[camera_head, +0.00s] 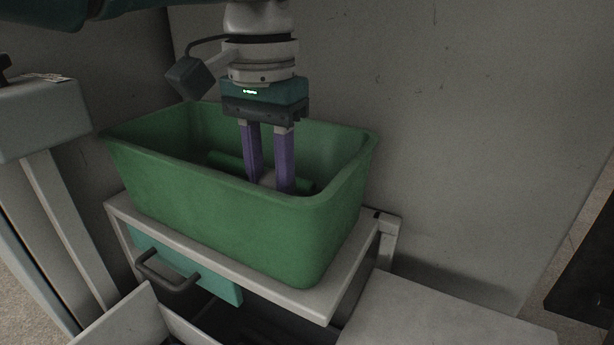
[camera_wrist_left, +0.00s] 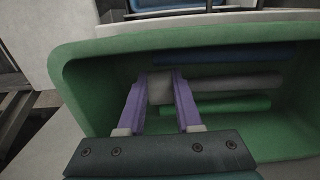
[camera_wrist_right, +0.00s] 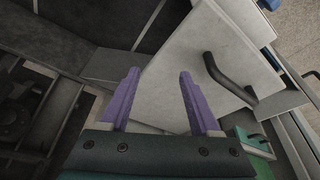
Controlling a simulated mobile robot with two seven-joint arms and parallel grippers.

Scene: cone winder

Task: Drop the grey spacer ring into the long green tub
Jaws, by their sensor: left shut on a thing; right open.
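The long green tub (camera_head: 215,195) stands on a light table in the head view, and its wall fills much of the left wrist view (camera_wrist_left: 75,85). My left gripper (camera_head: 270,187) points down inside the tub, its purple fingers below the rim. It is shut on the grey spacer ring (camera_wrist_left: 161,88), which shows as a pale grey piece between the fingertips. In the head view the ring is mostly hidden by the fingers. My right gripper (camera_wrist_right: 158,74) is open and empty, seen only in the right wrist view, away from the tub.
Inside the tub lie a green tube (camera_wrist_left: 232,105), a grey tube (camera_wrist_left: 235,83) and a dark blue tube (camera_wrist_left: 225,55). A teal drawer with a dark handle (camera_head: 165,270) is below the tub. A grey wall panel (camera_head: 470,130) stands close behind. A pale box (camera_head: 40,110) is at left.

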